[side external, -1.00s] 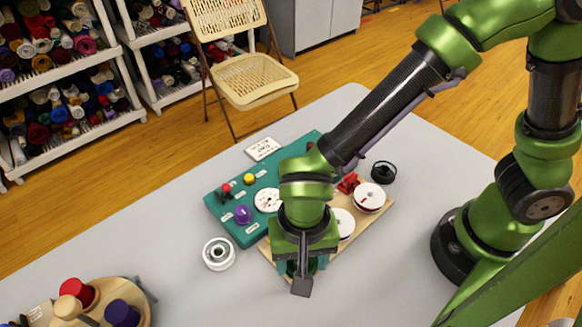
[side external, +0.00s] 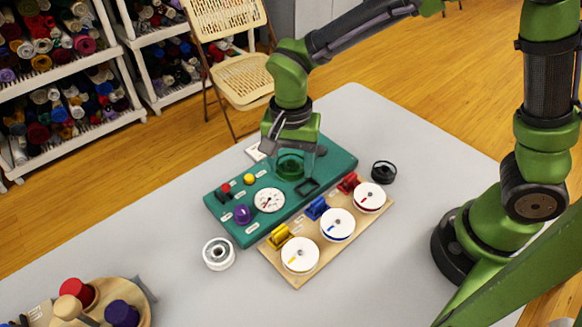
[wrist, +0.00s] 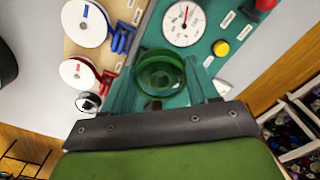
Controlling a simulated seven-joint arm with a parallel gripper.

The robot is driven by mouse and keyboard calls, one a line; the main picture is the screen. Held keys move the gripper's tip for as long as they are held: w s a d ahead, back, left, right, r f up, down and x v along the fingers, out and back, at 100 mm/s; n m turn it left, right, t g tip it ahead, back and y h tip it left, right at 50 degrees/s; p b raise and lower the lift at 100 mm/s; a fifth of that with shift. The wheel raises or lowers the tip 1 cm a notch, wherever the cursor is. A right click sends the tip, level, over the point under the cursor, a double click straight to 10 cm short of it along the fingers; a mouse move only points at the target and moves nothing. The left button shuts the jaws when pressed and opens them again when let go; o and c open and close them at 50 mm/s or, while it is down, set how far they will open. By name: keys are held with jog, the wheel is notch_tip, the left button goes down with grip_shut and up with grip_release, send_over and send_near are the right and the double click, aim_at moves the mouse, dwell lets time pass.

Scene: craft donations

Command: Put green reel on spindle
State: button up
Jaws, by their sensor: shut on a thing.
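The green reel (side external: 290,168), a translucent ring, is between the fingers of my gripper (side external: 290,158), which is shut on it. It is over the right half of the teal panel (side external: 334,157); the height of any gap below it is hard to judge. In the wrist view, the reel (wrist: 160,68) sits between the two teal fingers with its open centre toward the camera. I cannot make out a spindle; the reel and gripper hide the panel beneath them. A dark square frame (side external: 308,187) lies on the panel just right of the reel.
The panel carries a white dial (side external: 269,200), a purple knob (side external: 242,214), and red and yellow knobs. A wooden board (side external: 296,281) in front holds three white discs beside coloured blocks. A white spool (side external: 219,254) and a black reel (side external: 384,171) stand apart on the grey table.

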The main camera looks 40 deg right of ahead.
aim_at(288, 162)
jog(key=shift+m, duration=0.5)
jog(key=w+d, duration=0.1)
jog(key=w, duration=0.1)
jog(key=w+d+r, duration=0.1)
jog(key=w+d, duration=0.1)
jog(key=shift+w, duration=0.1)
jog(key=shift+w+d+f, duration=0.1)
jog(key=shift+d, duration=0.05)
jog(key=shift+f, duration=2.7)
jog(key=shift+f, duration=0.6)
jog(key=o, duration=0.7)
jog(key=shift+o, duration=0.2)
notch_tip(288, 162, up, 11)
